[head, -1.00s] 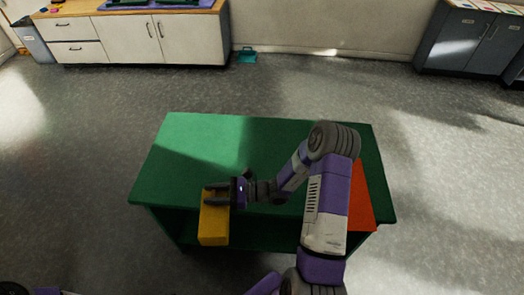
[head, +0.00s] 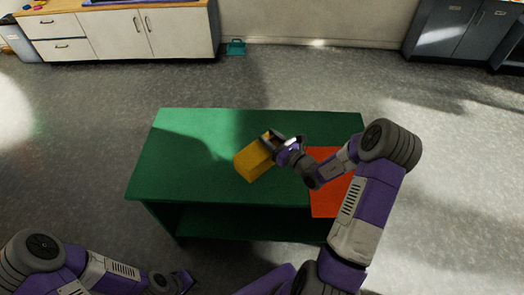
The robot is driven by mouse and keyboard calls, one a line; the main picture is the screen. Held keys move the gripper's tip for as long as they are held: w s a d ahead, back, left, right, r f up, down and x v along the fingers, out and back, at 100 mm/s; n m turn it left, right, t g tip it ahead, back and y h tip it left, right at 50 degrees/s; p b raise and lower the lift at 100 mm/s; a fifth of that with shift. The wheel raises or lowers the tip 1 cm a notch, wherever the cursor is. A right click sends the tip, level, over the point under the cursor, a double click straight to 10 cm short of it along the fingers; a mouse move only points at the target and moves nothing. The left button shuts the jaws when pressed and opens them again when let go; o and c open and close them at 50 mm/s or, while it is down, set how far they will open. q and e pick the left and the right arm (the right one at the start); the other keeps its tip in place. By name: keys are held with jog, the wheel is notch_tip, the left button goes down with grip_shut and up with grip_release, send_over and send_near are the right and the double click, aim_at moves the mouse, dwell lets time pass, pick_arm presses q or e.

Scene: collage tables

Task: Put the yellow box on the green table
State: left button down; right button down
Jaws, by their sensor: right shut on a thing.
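The yellow box (head: 254,162) is over the middle of the green table (head: 180,165), tilted in the picture. I cannot tell whether it touches the tabletop. My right gripper (head: 272,143) is shut on the box at its upper right end. My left gripper (head: 187,281) is low at the bottom of the view, in front of the table and away from the box. Its fingers are too small and dark to read.
The left and back of the tabletop are clear. White cabinets (head: 120,35) and grey cabinets (head: 455,30) stand far off along the wall, with a teal dustpan-like thing (head: 236,47) on the floor.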

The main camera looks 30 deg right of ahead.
notch_tip(320, 180, down, 9)
jog(key=b, duration=0.2)
jog(key=shift+b, duration=0.3)
jog(key=shift+r, duration=0.15)
jog(key=c, duration=0.7)
grip_release()
jog(key=shift+o, duration=0.2)
